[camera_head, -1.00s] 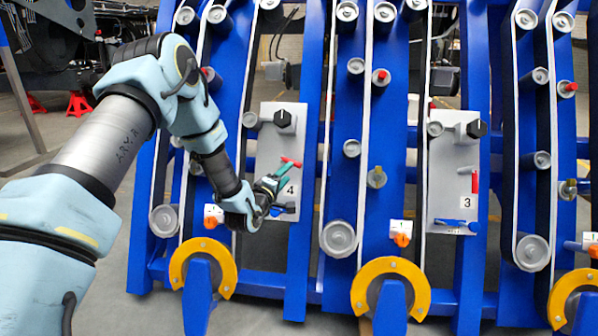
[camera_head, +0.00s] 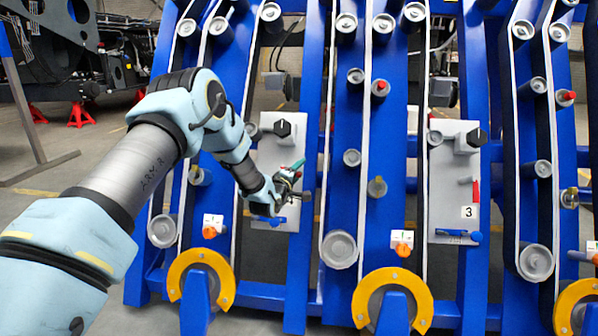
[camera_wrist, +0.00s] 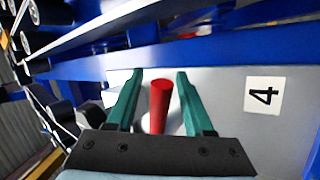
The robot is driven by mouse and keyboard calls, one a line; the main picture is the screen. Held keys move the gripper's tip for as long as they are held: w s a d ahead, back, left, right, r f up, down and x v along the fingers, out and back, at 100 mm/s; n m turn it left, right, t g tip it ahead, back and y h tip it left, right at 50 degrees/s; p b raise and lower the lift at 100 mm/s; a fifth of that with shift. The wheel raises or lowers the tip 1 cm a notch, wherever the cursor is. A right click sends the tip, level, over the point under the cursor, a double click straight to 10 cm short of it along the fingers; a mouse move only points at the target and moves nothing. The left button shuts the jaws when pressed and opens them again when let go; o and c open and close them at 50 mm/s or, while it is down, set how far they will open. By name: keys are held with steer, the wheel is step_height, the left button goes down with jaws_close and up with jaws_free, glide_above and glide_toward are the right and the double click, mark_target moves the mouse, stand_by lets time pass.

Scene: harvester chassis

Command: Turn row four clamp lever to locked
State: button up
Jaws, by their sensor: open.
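The row four plate (camera_head: 272,152) is a light grey panel with a black knob (camera_head: 282,128) near its top. It fills the background of the wrist view (camera_wrist: 222,90), with its "4" label (camera_wrist: 263,95). The red clamp lever (camera_wrist: 160,106) points toward the camera between my two teal fingers. My gripper (camera_wrist: 160,76) is open, one finger on each side of the lever, with a visible gap on both sides. In the head view my gripper (camera_head: 291,176) is in front of the plate and hides most of the lever and the label.
Blue uprights with grey rollers flank the plate, including a large roller (camera_head: 339,249) to the right. A blue handle (camera_head: 278,221) is low on the plate. The row three plate (camera_head: 452,160) with its red lever (camera_head: 476,190) is further right. Yellow ring guards (camera_head: 202,262) stand below.

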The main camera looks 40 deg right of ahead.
steer(key=shift+c, duration=0.2)
jaws_close()
stand_by(1.1)
